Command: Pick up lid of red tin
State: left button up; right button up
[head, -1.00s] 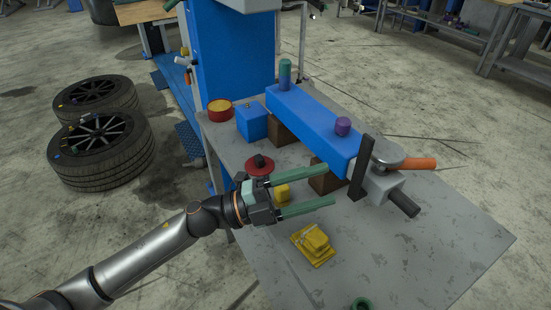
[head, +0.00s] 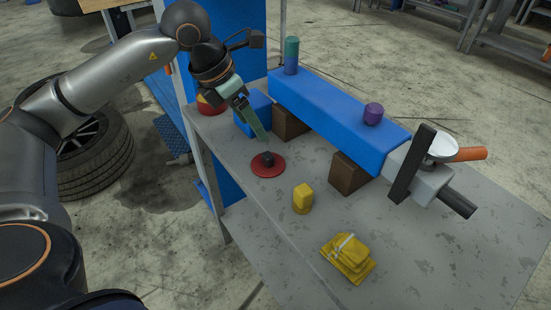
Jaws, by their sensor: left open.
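The lid (head: 269,170) is a flat red disc with a dark knob on top. It lies on the grey table, left of the middle. The red tin (head: 207,107) stands at the table's far left corner, partly hidden behind my left arm. My left gripper (head: 263,145) points down with its green fingers just above and behind the lid's knob. It is open and holds nothing; the fingers overlap in this view, and I cannot tell whether they touch the knob. My right gripper is not in view.
A blue box (head: 252,112) stands close behind the gripper. A long blue beam (head: 330,108) rests on brown blocks (head: 352,174) to the right. The front left tabletop is clear.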

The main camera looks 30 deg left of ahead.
pick_arm(q)
jog(key=a, duration=0.1)
send_over(267, 155)
jog(key=s+a, duration=0.1)
jog(key=s, duration=0.1)
notch_tip(267, 155, down, 6)
jog(key=shift+w+f, duration=0.1)
jog(key=shift+w, duration=0.05)
jog(key=shift+s+x, duration=0.2)
jog(key=shift+x, duration=2.5)
jog(key=shift+a+f, duration=0.1)
jog(key=shift+c, duration=0.4)
grip_shut()
